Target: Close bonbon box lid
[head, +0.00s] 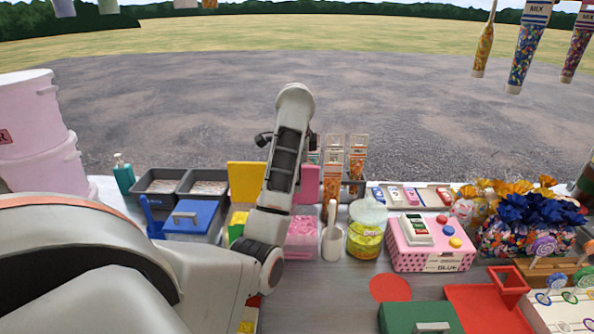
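Two boxes stand with their lids up, and I cannot tell which is the bonbon box. The yellow box has an upright yellow lid (246,181) and yellow and green contents (237,226). The pink box has an upright pink lid (308,184) and pink sweets (302,232) inside. My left gripper (289,140) is beyond and above the open boxes. My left forearm covers the gap between the two lids. My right gripper is not in view.
A white scoop holder (332,243) and a jar of yellow-green sweets (366,232) stand right of the pink box. Tall packets (357,157) stand behind. A pink box with buttons (431,244) and a green lidded box (420,317) are further right. Grey trays (160,184) stand back left.

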